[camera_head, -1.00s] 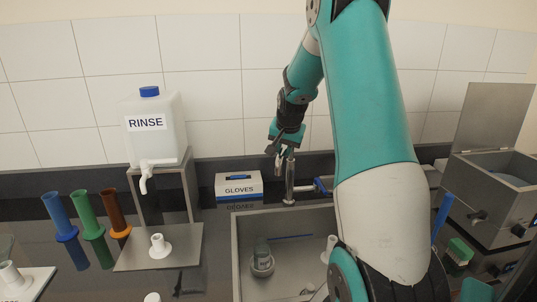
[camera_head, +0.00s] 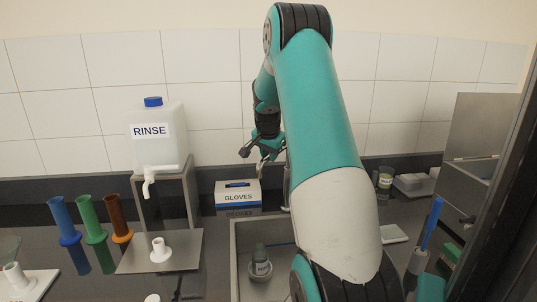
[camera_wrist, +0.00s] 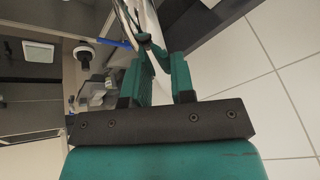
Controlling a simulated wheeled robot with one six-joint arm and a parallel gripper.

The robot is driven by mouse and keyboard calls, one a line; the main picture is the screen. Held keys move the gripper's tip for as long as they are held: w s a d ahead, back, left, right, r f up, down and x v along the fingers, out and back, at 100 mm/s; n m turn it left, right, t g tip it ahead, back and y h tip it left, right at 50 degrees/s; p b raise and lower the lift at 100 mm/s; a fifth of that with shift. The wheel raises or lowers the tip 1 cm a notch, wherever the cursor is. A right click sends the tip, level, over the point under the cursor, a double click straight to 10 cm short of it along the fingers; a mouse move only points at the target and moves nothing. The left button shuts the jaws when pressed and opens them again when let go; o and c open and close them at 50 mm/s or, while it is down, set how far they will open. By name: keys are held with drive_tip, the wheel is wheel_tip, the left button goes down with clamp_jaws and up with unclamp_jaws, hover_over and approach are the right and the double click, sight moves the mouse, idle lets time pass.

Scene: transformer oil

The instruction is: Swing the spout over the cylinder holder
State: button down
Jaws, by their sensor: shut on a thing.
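The chrome spout belongs to the sink tap, whose post (camera_head: 287,188) stands behind the sink, partly hidden by my arm. In the wrist view the spout (camera_wrist: 151,22) passes between my gripper's green fingers (camera_wrist: 160,72). My gripper (camera_head: 263,151) is shut on it, in front of the tiled wall and left of the tap post. In the sink, a small clear vessel (camera_head: 261,251) stands upright in a pale round holder (camera_head: 260,272), below and in front of my gripper. I cannot tell whether the spout's outlet is above it.
The steel sink (camera_head: 234,262) is partly hidden by my arm. A gloves box (camera_head: 238,197) sits behind it. The rinse bottle (camera_head: 157,135) is on a stand (camera_head: 178,202) at left, with blue (camera_head: 62,216), green (camera_head: 89,218) and brown (camera_head: 117,216) cylinders. A metal box (camera_head: 470,195) stands at right.

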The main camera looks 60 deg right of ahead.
drive_tip(key=c, duration=1)
unclamp_jaws()
drive_tip(key=shift+w, duration=0.15)
drive_tip(key=shift+o, duration=0.2)
drive_tip(key=shift+r, duration=0.1)
drive_tip(key=b+v, duration=0.4)
drive_tip(key=v, duration=1.3)
drive_tip(key=shift+a+r, duration=0.1)
